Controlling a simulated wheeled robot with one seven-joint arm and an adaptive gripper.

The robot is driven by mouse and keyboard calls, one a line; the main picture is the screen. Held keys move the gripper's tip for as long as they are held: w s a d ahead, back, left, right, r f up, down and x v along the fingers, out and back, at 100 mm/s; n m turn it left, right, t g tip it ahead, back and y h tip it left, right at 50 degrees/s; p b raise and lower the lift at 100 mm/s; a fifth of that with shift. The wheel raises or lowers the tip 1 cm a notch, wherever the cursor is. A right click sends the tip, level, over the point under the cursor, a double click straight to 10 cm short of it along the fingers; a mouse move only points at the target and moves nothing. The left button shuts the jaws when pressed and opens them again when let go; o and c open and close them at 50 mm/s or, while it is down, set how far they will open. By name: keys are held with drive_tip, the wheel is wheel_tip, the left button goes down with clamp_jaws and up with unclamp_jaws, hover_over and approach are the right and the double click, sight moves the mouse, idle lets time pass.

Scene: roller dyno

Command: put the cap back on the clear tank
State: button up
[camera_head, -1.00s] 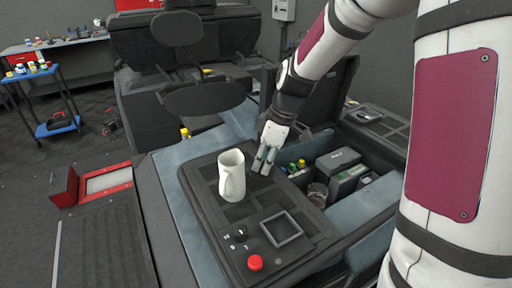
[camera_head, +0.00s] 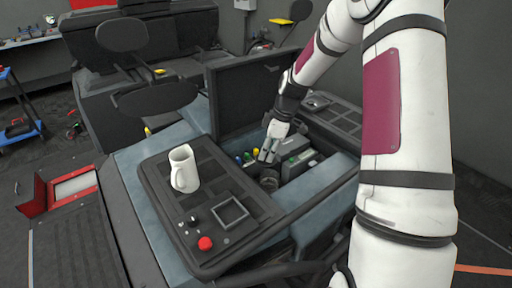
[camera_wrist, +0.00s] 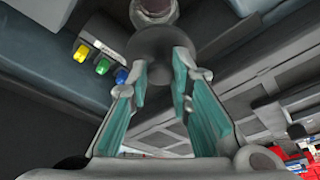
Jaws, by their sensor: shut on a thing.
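My gripper (camera_head: 268,154) is over the open compartment, close above the clear tank (camera_head: 269,179), which stands at the compartment's near left. In the wrist view, my gripper's teal fingers (camera_wrist: 161,75) are around a dark grey round cap (camera_wrist: 160,45) held at their tips. I cannot tell whether cap and tank touch. The cap is not distinct in the head view.
Yellow, green and blue caps (camera_wrist: 102,67) sit left of the fingers. A grey box (camera_head: 297,148) is right of the gripper, and a raised lid (camera_head: 250,95) behind.

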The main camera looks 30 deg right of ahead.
sight(274, 160)
drive_tip(key=shift+d+f, duration=0.4)
drive_tip(key=shift+d, duration=0.35)
drive_tip(key=shift+f, duration=0.2)
drive_tip(key=shift+d+f+b, duration=0.1)
drive_tip(key=shift+f+b, duration=0.7)
drive_tip(key=shift+f, duration=2.15)
drive_tip(key=shift+f+p, duration=0.25)
drive_tip(key=shift+p, duration=0.1)
drive_tip(key=o, duration=1)
drive_tip(key=shift+o, duration=0.3)
